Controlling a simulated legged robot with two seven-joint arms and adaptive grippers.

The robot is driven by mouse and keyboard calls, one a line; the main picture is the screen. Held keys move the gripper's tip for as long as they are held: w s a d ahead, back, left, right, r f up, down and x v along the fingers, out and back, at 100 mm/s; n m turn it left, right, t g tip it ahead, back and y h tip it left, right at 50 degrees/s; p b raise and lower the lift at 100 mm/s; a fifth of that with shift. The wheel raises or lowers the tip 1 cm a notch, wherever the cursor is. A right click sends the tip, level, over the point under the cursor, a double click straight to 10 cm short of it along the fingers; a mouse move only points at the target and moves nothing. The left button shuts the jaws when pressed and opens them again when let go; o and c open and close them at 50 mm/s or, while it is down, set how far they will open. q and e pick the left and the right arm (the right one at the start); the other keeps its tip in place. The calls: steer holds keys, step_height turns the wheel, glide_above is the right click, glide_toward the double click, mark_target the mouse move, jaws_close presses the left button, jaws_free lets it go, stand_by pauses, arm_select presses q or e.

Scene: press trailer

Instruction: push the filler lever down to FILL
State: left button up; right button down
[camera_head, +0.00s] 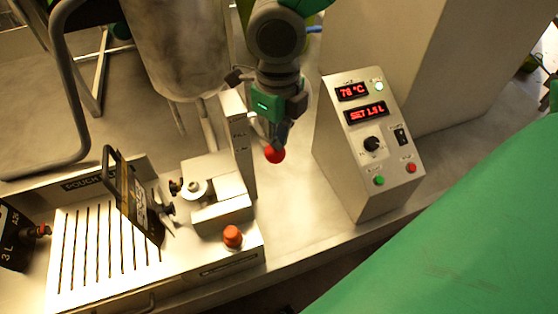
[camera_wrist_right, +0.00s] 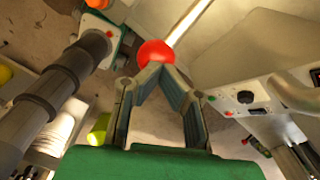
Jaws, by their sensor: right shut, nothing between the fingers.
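The filler lever ends in a red ball knob (camera_head: 275,154), which sits beside the upright filler post (camera_head: 238,135) with its FILL marking. In the right wrist view the red knob (camera_wrist_right: 156,52) is at the fingertips, with a pale rod (camera_wrist_right: 188,20) running from it to the upper right. My right gripper (camera_head: 281,143) comes down from above, its fingers shut and empty. In the right wrist view its fingertips (camera_wrist_right: 157,68) meet right at the knob's edge; whether they touch it I cannot tell. My left gripper is not in view.
A control box (camera_head: 368,140) with red displays stands to the right. A slotted tray (camera_head: 90,245) with a dark pouch frame (camera_head: 130,195) is at left, near an orange button (camera_head: 233,236). A steel tank (camera_head: 180,50) stands behind. A green surface (camera_head: 470,240) fills the lower right.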

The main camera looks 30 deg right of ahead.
mark_target(276, 159)
steer(key=shift+a+f, duration=0.45)
steer(key=shift+s+a+f+b, duration=0.15)
steer(key=shift+a+f+b, duration=0.05)
steer(key=shift+f+b, duration=0.25)
steer(key=shift+f, duration=0.15)
steer(key=shift+s+d+f+b, duration=0.1)
steer(key=shift+d+f+b, duration=0.15)
steer(key=shift+f, duration=0.2)
steer(key=shift+d+f+b, duration=0.15)
steer(key=shift+f+b, duration=0.1)
steer(key=shift+f, duration=0.2)
steer(key=shift+a+f, duration=0.1)
steer(key=shift+f, duration=0.5)
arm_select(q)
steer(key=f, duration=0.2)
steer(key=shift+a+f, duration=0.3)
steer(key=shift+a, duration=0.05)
arm_select(e)
steer(key=shift+a+r, duration=0.1)
